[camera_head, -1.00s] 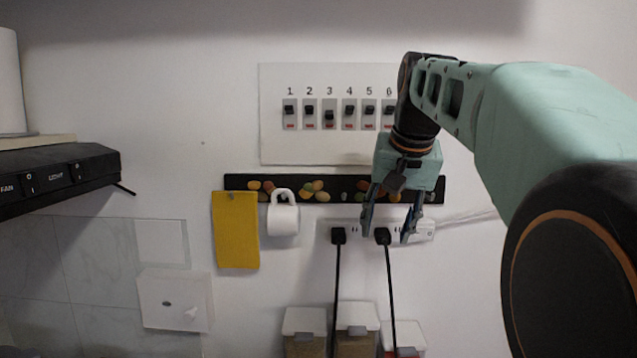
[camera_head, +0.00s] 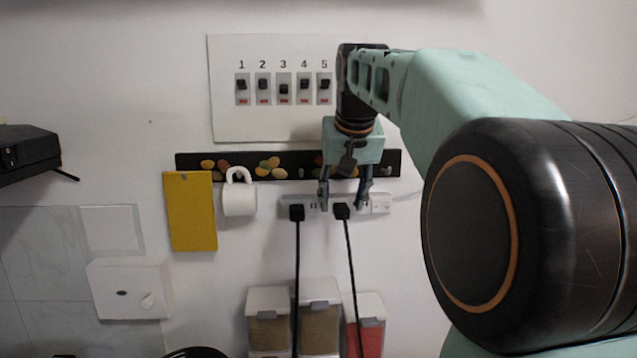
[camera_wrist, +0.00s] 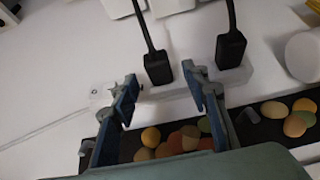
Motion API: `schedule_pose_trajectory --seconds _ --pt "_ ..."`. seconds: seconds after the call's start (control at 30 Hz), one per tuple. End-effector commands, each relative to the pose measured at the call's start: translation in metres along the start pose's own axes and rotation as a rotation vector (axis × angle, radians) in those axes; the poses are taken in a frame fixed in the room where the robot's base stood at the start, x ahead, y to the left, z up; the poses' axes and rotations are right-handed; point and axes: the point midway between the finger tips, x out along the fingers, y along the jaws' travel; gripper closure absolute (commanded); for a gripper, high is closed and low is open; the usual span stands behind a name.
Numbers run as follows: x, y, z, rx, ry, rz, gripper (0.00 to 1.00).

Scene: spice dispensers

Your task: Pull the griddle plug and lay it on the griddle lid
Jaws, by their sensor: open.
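Two black plugs with black cords sit in a white wall socket strip (camera_head: 381,203): a left plug (camera_head: 297,212) and a right plug (camera_head: 341,211). I cannot tell by sight which is the griddle's. My gripper (camera_head: 342,207) is open, pointing down, with its fingertips on either side of the right plug. In the wrist view my gripper (camera_wrist: 160,80) has that plug (camera_wrist: 158,68) between and just beyond its fingers, with no clear contact. The other plug (camera_wrist: 231,48) stands outside them. No griddle lid can be made out.
A switch panel (camera_head: 225,105) is higher up. Spice dispensers (camera_head: 319,325) stand below the cords. A dark curved object (camera_head: 195,353) shows at the bottom edge.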

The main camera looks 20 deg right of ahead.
Motion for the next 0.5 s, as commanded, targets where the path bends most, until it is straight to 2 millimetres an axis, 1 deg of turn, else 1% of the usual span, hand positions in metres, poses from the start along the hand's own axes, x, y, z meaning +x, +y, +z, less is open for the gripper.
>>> schedule_pose_trajectory --seconds 0.03,0.13,0.43,0.47,0.5 --pt "0.0055 -0.0001 0.0006 0.000 -0.003 -0.001 0.58" --pt "0.0111 -0.0004 0.0003 0.000 -0.001 -0.001 0.58" --pt "0.0136 -0.0004 0.0002 0.000 0.000 -0.001 0.58" --pt "0.0135 -0.0004 0.0002 0.000 0.000 -0.001 0.59" --pt "0.0135 -0.0004 0.0002 0.000 0.000 0.000 0.64"
